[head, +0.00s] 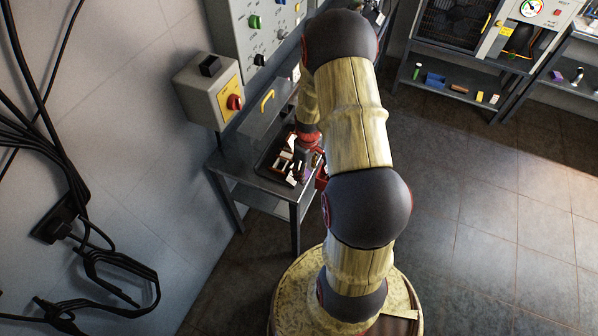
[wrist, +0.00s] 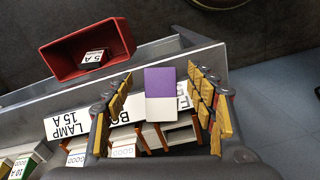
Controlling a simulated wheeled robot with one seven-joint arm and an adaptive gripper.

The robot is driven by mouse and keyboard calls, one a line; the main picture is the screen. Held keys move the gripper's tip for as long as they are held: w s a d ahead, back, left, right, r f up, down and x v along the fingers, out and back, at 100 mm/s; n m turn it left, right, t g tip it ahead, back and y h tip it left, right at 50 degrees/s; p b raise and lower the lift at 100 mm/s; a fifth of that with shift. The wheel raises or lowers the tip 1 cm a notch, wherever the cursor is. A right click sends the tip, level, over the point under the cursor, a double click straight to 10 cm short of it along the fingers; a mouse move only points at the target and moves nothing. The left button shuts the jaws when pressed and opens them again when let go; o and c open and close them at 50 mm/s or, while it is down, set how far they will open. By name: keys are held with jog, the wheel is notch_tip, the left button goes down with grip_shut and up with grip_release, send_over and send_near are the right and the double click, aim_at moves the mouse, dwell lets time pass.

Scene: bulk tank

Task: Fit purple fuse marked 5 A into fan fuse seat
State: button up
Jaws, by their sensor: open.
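A block with a purple half and a white half (wrist: 160,82) lies in the wrist view between the fingers of my gripper (wrist: 161,97). No 5 A mark is readable on it. My gripper is open, with a gap on each side of the block. In the head view my gripper (head: 307,152) is low over the dark tray (head: 264,165) on the small table, partly hidden by my arm. The grey panel (head: 240,42) on the wall carries green and black parts. Its labels are too small to read, so I cannot tell which seat is the fan's.
A red bin (wrist: 62,63) holds a dark piece marked 5 A (wrist: 94,57). A grey box with a red knob (head: 234,102) juts out beside the table. Floor to the right is clear.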

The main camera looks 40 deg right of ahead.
jog(key=shift+f, duration=0.8)
jog(key=shift+r, duration=0.1)
jog(key=shift+c, duration=0.5)
jog(key=c, duration=1.1)
jog(key=shift+c, duration=0.7)
